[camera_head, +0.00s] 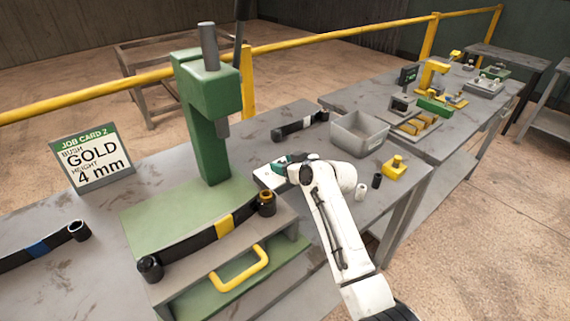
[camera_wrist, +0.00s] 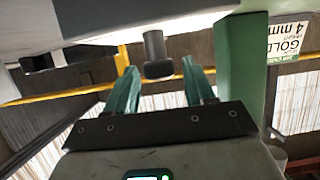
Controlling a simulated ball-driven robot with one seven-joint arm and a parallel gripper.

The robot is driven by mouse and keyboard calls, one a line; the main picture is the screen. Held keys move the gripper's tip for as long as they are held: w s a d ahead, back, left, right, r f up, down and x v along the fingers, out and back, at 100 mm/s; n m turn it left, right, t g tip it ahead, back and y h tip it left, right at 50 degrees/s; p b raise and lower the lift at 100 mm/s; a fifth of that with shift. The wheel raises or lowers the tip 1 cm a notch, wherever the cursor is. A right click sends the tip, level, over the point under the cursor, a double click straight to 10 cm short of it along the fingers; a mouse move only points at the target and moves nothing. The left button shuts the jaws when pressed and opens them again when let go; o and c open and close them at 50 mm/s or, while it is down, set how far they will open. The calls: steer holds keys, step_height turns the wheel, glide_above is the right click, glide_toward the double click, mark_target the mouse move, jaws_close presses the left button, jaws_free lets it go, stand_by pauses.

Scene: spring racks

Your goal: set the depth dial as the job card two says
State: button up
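The job card (camera_head: 92,160) stands at the left and reads job card 2, bush gold, height 4 mm. It also shows upside down in the wrist view (camera_wrist: 285,42). I cannot make out the depth dial in either view. My gripper (camera_wrist: 159,68) is open and empty, its two green fingers apart.
A spring with a yellow band (camera_head: 222,220) lies across the press base, a gold bush (camera_head: 267,198) at its right end. A blue-banded spring (camera_head: 40,247) lies left.

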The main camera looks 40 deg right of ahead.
steer(key=c, duration=0.9)
steer(key=shift+o, duration=0.2)
